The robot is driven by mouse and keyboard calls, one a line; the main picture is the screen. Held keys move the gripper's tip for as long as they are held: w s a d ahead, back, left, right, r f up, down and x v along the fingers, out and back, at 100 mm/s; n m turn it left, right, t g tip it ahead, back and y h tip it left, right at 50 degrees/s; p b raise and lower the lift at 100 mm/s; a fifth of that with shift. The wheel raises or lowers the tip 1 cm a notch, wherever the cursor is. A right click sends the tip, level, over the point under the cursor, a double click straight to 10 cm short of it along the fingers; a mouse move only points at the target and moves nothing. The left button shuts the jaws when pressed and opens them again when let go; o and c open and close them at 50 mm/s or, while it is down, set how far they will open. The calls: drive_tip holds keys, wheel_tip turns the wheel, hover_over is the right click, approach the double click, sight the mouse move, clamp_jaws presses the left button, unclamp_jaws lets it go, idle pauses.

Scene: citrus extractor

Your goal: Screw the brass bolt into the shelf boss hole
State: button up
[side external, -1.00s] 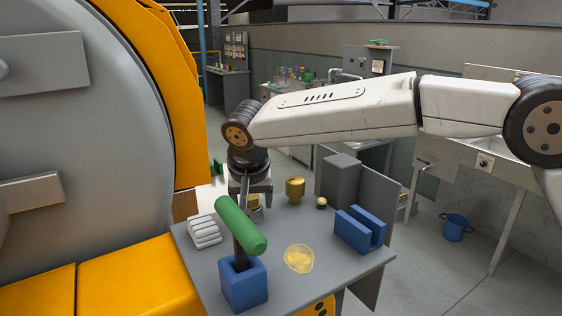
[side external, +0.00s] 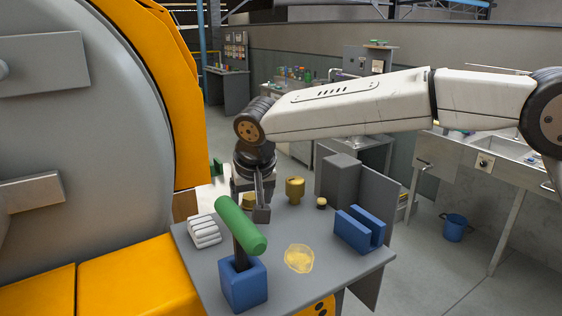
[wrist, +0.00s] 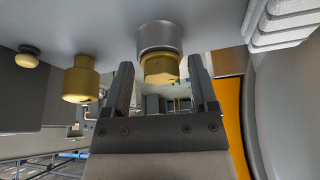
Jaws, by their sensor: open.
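In the wrist view, a brass bolt (wrist: 160,68) with a faceted head sits at a grey round boss (wrist: 158,37) on the shelf. How deep it sits in the hole is hidden. My gripper (wrist: 162,80) is open, with one finger on each side of the bolt head and visible gaps on both sides. In the side view, my gripper (side external: 261,212) points down at the shelf, behind the green-handled tool. Only a sliver of the brass bolt (side external: 248,200) shows beside the fingers there.
A stepped brass piece (side external: 295,190) and a small brass knob (side external: 321,203) stand to the right. A green-handled tool (side external: 240,222) rises from a blue holder (side external: 243,285). A blue slotted block (side external: 360,230), yellow patch (side external: 299,258) and white ribbed block (side external: 204,230) share the shelf (side external: 200,262).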

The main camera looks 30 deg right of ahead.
drive_tip(key=shift+n, duration=0.4)
drive_tip(key=shift+d+n+y, duration=0.1)
drive_tip(key=shift+n+y, duration=0.2)
drive_tip(key=shift+n, duration=0.2)
drive_tip(key=shift+n+y, duration=0.4)
drive_tip(key=shift+n, duration=0.4)
drive_tip(key=shift+d+n, duration=0.1)
drive_tip(key=shift+n, duration=0.3)
drive_tip(key=shift+n+y, duration=0.3)
drive_tip(key=shift+n, duration=0.2)
drive_tip(key=shift+n, duration=0.3)
drive_tip(key=shift+n+y, duration=0.3)
drive_tip(key=shift+n, duration=0.2)
drive_tip(key=shift+d+n, duration=0.15)
drive_tip(key=shift+n, duration=0.35)
